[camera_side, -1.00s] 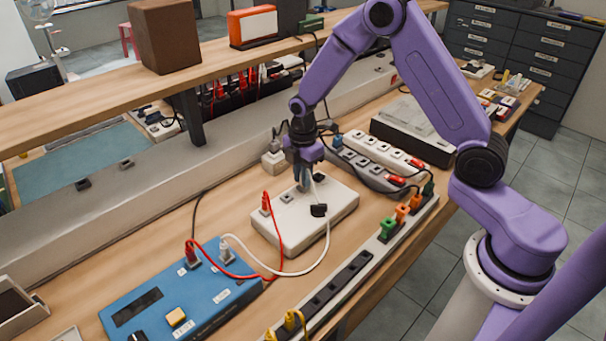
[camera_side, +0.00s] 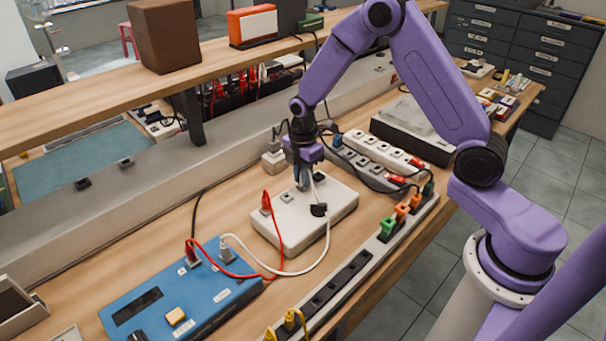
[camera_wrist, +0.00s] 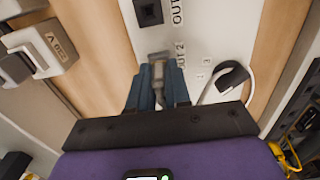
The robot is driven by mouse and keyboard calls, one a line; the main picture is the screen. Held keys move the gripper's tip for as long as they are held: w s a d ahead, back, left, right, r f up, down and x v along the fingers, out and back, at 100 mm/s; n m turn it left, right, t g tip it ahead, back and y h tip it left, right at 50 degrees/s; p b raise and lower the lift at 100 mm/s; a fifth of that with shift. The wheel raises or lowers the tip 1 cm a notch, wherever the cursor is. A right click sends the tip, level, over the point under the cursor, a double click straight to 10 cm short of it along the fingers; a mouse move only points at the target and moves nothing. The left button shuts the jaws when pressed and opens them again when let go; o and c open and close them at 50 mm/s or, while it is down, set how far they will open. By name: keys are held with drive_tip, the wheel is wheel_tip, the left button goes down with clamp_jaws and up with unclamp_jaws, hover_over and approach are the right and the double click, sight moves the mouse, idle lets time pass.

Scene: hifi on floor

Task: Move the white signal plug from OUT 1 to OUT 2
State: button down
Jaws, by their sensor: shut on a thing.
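The white box (camera_side: 290,230) lies on the bench with sockets on top. My gripper (camera_side: 302,184) points straight down over its far part and is shut on the white signal plug. In the wrist view the plug (camera_wrist: 159,66) shows as a pale grey piece between my fingertips (camera_wrist: 158,85), beside the OUT 2 label (camera_wrist: 181,54). An empty dark socket (camera_wrist: 148,12) with a partly cut-off OUT label lies above it. The white cable (camera_side: 326,245) runs from my gripper to the blue box (camera_side: 180,304). Whether the plug is seated is hidden by my fingers.
A red plug (camera_side: 266,203) with a red cable stands in the white box's left side. A black piece (camera_side: 318,210) sits on the box near the white cable. Power strips (camera_side: 376,163) lie behind right, and a long strip (camera_side: 352,275) lies in front.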

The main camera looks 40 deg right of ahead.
drive_tip(key=c, duration=1)
unclamp_jaws()
drive_tip(key=shift+r, duration=11.25)
drive_tip(key=s+a+f+m, duration=0.1)
drive_tip(key=s+a, duration=0.2)
drive_tip(key=s, duration=0.5)
drive_tip(key=s+a+f+m, duration=0.1)
drive_tip(key=s+a+m, duration=0.15)
drive_tip(key=s, duration=0.55)
drive_tip(key=shift+m, duration=0.95)
drive_tip(key=s+d+f, duration=0.1)
drive_tip(key=s, duration=0.4)
drive_tip(key=s+d+f, duration=0.1)
drive_tip(key=s+f, duration=0.1)
drive_tip(key=s, duration=0.4)
drive_tip(key=s+d+f, duration=0.1)
drive_tip(key=s, duration=0.4)
drive_tip(key=shift+s+d+f, duration=0.2)
drive_tip(key=shift+s+f, duration=0.1)
drive_tip(key=shift+s, duration=0.05)
